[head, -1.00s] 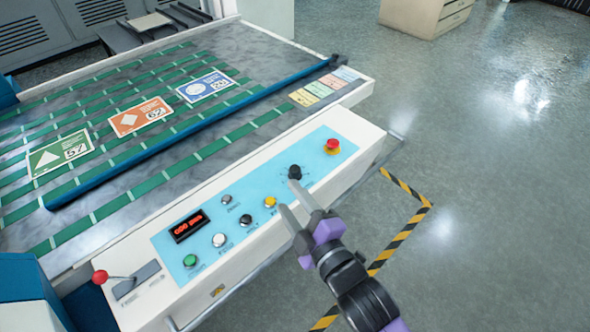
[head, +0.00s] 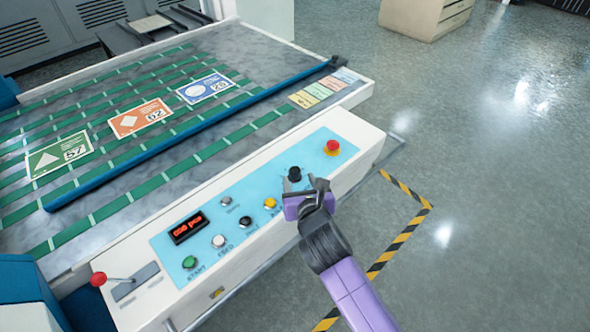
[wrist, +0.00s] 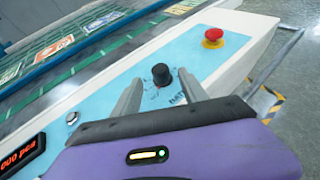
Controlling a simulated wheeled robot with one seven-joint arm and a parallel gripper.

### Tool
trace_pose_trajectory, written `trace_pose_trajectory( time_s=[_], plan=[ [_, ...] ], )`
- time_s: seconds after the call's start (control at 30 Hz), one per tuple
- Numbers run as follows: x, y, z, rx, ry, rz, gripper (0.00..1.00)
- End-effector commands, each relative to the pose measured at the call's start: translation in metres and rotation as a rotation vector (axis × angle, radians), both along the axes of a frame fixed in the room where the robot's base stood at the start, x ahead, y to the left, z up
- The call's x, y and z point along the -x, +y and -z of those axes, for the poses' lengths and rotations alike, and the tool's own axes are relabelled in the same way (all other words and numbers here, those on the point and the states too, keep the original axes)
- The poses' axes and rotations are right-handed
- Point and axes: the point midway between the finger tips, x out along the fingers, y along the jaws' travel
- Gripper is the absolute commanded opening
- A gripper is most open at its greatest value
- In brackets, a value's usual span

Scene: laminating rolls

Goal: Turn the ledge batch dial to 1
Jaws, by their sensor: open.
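The batch dial is a black knob (head: 294,174) on the light blue control panel (head: 262,180), near its right end. In the wrist view the dial (wrist: 161,74) stands between and just beyond the two grey fingers, with small markings around its base. My gripper (head: 303,185) is open over the panel's front edge. In the wrist view my gripper (wrist: 158,92) has one finger on each side of the dial's line, and I see no clear contact. The dial's pointer setting is too small to read.
A red emergency button (head: 333,146) on a yellow base is right of the dial. A yellow button (head: 270,203) and several others lie left, with a red-digit display (head: 188,227). Open floor lies to the right.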

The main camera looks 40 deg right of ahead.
Motion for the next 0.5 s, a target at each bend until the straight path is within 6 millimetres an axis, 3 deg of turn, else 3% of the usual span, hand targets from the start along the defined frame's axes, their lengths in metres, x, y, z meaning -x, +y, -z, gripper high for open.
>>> trace_pose_trajectory(
  time_s=[0.3, 0.5],
  plan=[
    [-0.038, -0.025, 0.017, -0.002, -0.004, 0.002, 0.51],
    [-0.052, -0.033, 0.025, -0.002, -0.004, 0.001, 0.51]
  ],
)
